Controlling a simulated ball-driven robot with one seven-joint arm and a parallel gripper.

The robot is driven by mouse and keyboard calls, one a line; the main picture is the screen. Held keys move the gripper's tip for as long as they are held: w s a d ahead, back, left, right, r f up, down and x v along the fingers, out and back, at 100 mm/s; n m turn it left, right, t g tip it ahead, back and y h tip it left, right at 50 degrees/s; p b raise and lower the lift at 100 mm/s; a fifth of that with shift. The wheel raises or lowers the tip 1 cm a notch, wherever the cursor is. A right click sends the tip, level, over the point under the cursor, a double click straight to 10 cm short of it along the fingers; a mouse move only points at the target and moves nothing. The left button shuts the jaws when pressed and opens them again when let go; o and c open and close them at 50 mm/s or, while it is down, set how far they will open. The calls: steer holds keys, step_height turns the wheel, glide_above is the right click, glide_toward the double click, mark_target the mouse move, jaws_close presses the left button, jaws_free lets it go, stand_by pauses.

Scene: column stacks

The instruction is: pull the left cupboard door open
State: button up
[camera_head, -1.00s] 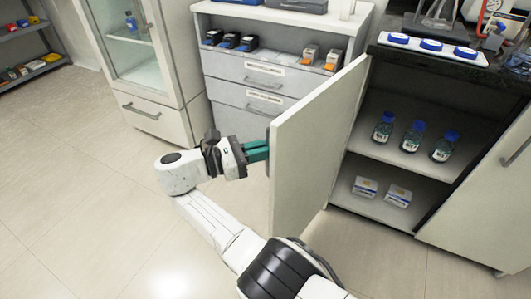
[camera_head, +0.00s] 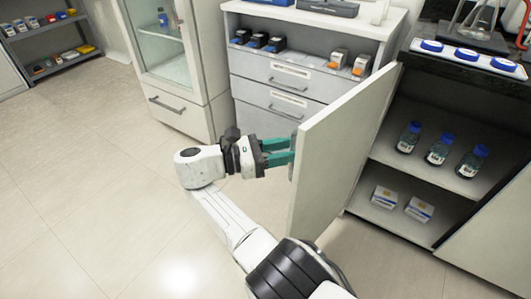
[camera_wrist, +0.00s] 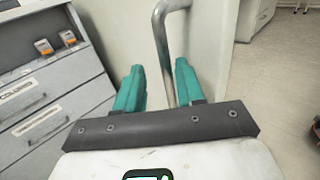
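The left cupboard door (camera_head: 338,150) is a pale panel swung far out from the cupboard, showing the shelves behind it. My gripper (camera_head: 291,150) is at the door's outer face, to the left of it. Its two teal fingers are spread apart. In the wrist view, the metal bar handle (camera_wrist: 161,45) passes between the fingertips of my gripper (camera_wrist: 158,88), with gaps on both sides. The fingers do not appear to clamp it. In the head view, most of the handle is hidden by the fingers and the door's angle.
Inside the cupboard are several blue-capped bottles (camera_head: 438,150) and two small boxes (camera_head: 384,197). The right door (camera_head: 497,228) looks closed. A drawer unit (camera_head: 285,85) and a glass-fronted cabinet (camera_head: 165,50) stand behind. The floor (camera_head: 90,190) at left is clear.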

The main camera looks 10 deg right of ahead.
steer(key=a+b, duration=0.9)
steer(key=b, duration=0.1)
steer(key=shift+s+a+f, duration=0.15)
steer(key=shift+s, duration=0.25)
stand_by(0.4)
steer(key=shift+s, duration=0.1)
